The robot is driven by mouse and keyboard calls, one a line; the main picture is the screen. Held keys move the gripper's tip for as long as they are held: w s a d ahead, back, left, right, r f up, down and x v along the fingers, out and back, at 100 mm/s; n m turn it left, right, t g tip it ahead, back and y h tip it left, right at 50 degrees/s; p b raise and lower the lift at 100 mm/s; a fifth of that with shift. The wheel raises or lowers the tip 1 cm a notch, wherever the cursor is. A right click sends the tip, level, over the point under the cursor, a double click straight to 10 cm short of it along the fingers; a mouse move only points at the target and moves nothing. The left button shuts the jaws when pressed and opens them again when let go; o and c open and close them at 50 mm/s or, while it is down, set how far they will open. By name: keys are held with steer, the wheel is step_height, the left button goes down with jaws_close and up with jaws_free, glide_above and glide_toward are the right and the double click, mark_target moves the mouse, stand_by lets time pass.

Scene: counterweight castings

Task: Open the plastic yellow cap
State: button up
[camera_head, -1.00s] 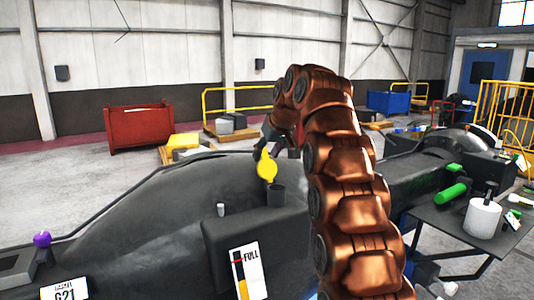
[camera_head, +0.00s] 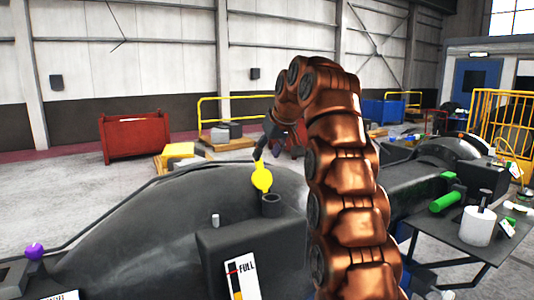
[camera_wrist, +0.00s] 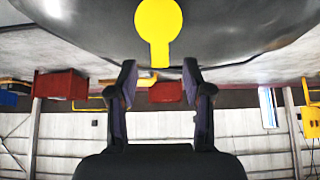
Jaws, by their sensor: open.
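The yellow cap (camera_head: 262,178) stands upright and flipped up beside the dark round filler neck (camera_head: 271,205) on top of the black casting. The neck's mouth is uncovered. In the wrist view the cap (camera_wrist: 158,28) shows as a round disc with a narrow tab, upside down in the picture. My gripper (camera_head: 262,152) is just behind and above the cap in the head view. In the wrist view my gripper (camera_wrist: 160,75) is open, its two fingers apart with nothing between them. The cap lies beyond the fingertips, centred between them.
The large black casting (camera_head: 130,225) fills the foreground, with a FULL level gauge (camera_head: 241,278) on its front. A purple knob (camera_head: 34,251) is at left. A side table (camera_head: 440,225) with a white canister (camera_head: 479,225) stands at right. A red bin (camera_head: 136,138) is behind.

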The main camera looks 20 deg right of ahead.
steer(key=shift+s+d, duration=0.1)
steer(key=shift+s, duration=0.2)
steer(key=s+d, duration=0.2)
steer(key=s, duration=0.8)
steer(key=shift+s+d, duration=0.25)
steer(key=shift+s, duration=0.1)
stand_by(0.5)
